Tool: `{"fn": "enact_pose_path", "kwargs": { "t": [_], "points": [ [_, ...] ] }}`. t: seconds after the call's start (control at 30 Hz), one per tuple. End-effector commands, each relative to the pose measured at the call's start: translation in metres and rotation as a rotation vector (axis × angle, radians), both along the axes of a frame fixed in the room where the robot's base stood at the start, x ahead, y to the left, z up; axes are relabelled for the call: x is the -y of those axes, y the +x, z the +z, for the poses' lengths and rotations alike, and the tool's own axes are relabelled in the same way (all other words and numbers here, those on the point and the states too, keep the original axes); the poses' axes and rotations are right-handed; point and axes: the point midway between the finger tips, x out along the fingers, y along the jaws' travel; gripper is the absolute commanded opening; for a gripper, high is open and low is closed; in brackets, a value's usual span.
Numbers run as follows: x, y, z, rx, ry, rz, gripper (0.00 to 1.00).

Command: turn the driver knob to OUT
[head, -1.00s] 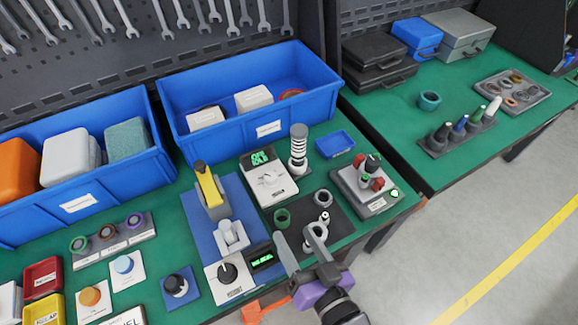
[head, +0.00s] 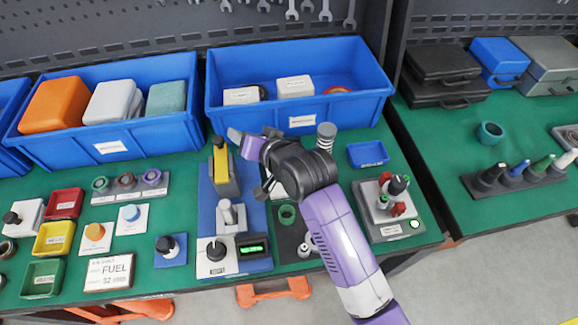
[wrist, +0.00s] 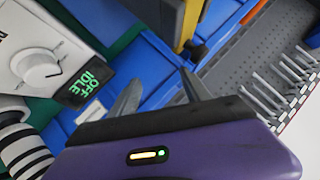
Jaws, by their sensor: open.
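A black knob (head: 216,250) sits on a white plate at the front of the blue-based fixture, beside a small green-lit display (head: 252,249). The plate's lettering is too small to read. My gripper (head: 236,138) is open and empty, behind the knob, near the top of the yellow-armed press (head: 224,170). In the wrist view, its two fingers (wrist: 158,92) are apart over blue surfaces. A white dial (wrist: 42,70) on a white box shows there at left, beside a display (wrist: 85,82) reading OFF IDLE. My arm hides that box in the head view.
Blue bins (head: 298,88) stand behind the fixture. A striped post (head: 326,136) stands close to my arm. A device with red parts (head: 390,205) is at right, small coloured trays (head: 54,238) at left. Green bench shows at the right front corner.

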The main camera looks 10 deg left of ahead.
Motion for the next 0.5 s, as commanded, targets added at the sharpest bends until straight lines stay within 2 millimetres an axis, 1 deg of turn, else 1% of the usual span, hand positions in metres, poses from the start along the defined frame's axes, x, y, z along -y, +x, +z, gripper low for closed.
{"fn": "enact_pose_path", "kwargs": {
  "t": [0.03, 0.13, 0.27, 0.37, 0.47, 0.5],
  "points": [
    [-0.006, 0.008, 0.003, -0.026, -0.018, 0.012, 0.55],
    [-0.014, 0.016, 0.002, -0.106, -0.063, 0.023, 0.55],
    [-0.014, 0.021, -0.007, -0.26, -0.139, 0.009, 0.55],
    [-0.003, 0.018, -0.019, -0.42, -0.219, -0.035, 0.55],
    [0.016, 0.011, -0.026, -0.583, -0.311, -0.109, 0.55],
    [0.025, 0.008, -0.026, -0.646, -0.35, -0.145, 0.55]
  ]
}}
